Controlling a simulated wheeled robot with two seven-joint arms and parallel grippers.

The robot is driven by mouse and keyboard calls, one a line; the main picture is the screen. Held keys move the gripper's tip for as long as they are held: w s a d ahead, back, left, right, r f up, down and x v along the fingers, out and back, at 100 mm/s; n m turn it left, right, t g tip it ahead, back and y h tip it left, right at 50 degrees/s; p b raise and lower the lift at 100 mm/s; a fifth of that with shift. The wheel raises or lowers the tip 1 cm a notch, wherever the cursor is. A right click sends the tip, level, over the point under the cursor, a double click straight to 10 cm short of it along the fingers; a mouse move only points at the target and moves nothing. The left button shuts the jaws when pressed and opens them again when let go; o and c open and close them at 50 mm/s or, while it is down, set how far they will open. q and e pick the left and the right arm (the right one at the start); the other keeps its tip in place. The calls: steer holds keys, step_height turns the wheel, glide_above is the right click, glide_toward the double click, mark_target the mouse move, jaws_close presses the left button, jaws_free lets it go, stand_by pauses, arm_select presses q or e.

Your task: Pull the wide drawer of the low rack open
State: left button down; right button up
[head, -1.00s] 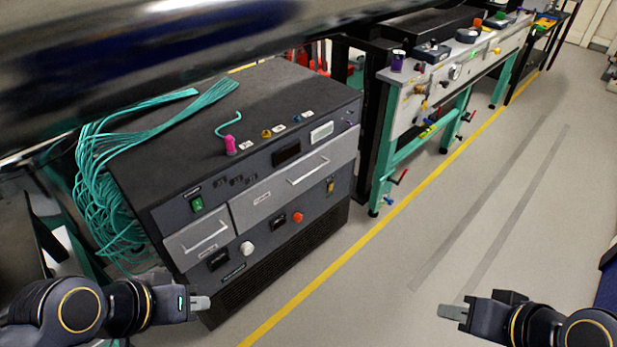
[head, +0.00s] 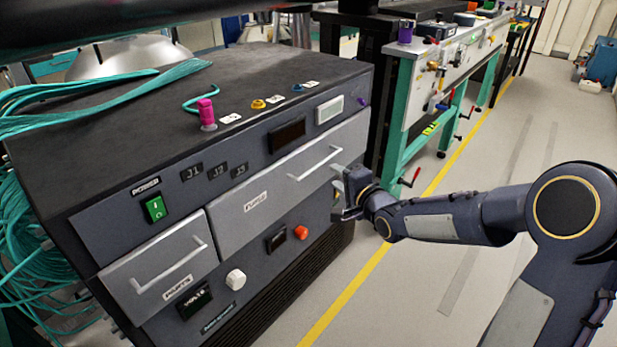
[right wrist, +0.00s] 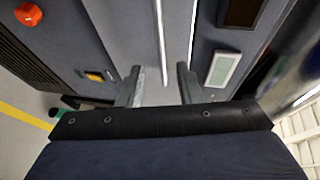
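The low rack (head: 110,118) is a dark cabinet with a grey front. Its wide drawer (head: 232,219) is a light grey panel at the upper right of the front, labelled, with a pale bar handle (head: 315,163). The drawer looks shut. My right gripper (head: 338,198) is in front of the drawer's right end, near the handle. In the right wrist view the two fingers (right wrist: 158,80) stand apart, and the handle bar (right wrist: 161,40) shows between their lines. I cannot tell whether they touch it. My left gripper is out of view.
A narrow drawer (head: 150,262) with its own handle sits at the lower left. A green power switch (head: 155,208), white knob (head: 235,279) and red button (head: 301,232) are on the front. Teal cables (head: 25,225) hang at the left.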

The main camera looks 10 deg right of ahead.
mark_target(321, 165)
steer(key=b+x, duration=0.1)
steer(key=x, duration=0.6)
steer(key=shift+w+r, duration=0.15)
steer(key=shift+w, duration=0.05)
jaws_close()
